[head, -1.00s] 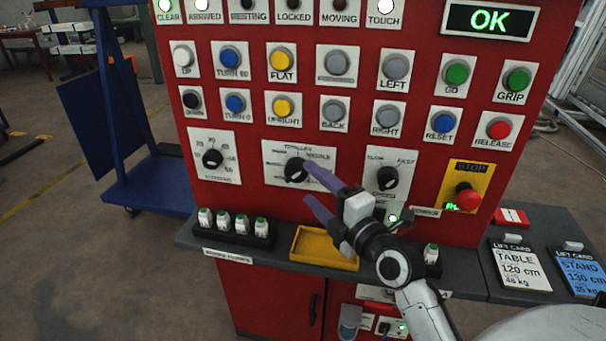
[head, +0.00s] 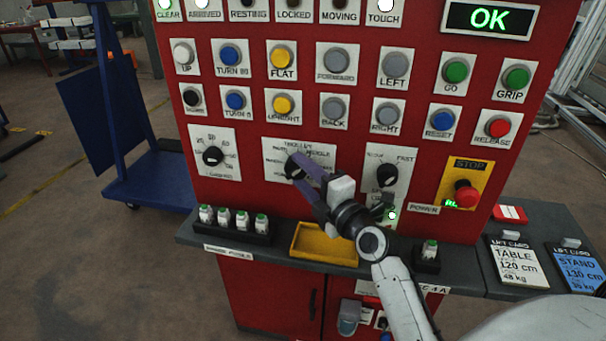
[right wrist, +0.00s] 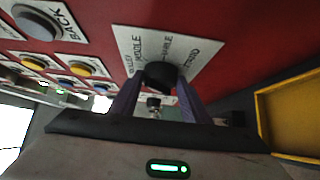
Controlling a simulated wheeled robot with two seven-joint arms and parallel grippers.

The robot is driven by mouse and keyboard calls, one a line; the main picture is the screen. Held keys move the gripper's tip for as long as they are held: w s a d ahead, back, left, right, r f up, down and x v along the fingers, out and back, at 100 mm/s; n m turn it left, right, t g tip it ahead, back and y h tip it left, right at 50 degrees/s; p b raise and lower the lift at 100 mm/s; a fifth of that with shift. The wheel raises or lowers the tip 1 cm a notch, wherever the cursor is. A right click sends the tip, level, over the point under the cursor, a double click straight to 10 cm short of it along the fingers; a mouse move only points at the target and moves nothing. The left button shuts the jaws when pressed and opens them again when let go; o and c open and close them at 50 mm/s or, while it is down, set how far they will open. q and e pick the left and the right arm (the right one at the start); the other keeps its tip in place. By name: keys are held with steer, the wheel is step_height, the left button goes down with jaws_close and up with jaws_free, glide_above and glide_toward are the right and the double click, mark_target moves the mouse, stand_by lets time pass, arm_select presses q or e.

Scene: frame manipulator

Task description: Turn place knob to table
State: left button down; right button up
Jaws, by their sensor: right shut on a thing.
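The place knob (head: 293,168) is a round black knob on a white label plate in the middle of the red panel. It also shows in the right wrist view (right wrist: 162,74), with position words printed around it that read partly as middle, table and stand. My right gripper (head: 299,172) reaches it from the lower right, its two purple fingers shut on the knob's sides. In the right wrist view the fingers (right wrist: 160,90) stand left and right of the knob. Which word the knob points at is hard to tell. My left gripper is not in view.
Another black knob (head: 213,157) sits to the left and one (head: 387,175) to the right. A red stop button (head: 466,194) is farther right. Below are a yellow tray (head: 318,257) and a rack of green-capped pieces (head: 232,235). Push buttons fill the panel above.

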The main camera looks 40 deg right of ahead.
steer(key=shift+f+b, duration=0.2)
steer(key=shift+b, duration=0.25)
steer(key=f+m+t+b, duration=0.1)
steer(key=m+t+b, duration=0.1)
steer(key=b, duration=0.5)
steer(key=shift+f, duration=0.1)
steer(key=shift+w+a+m+t+h+b, duration=0.1)
steer(key=shift+m+t+h+b, duration=0.45)
steer(key=shift+m+b, duration=0.5)
steer(key=shift+m+t+h+b, duration=0.45)
steer(key=shift+m+t+b, duration=0.15)
steer(key=shift+b, duration=0.3)
steer(key=shift+w+a+m+t+h+b, duration=0.1)
steer(key=shift+m+t+h+b, duration=0.15)
steer(key=shift+m+h+b, duration=0.7)
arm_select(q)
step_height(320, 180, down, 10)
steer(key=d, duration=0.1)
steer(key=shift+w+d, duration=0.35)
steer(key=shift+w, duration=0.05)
arm_select(e)
steer(key=shift+m, duration=0.8)
steer(key=o, duration=1)
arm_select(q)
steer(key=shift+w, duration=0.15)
arm_select(e)
steer(key=shift+o, duration=0.2)
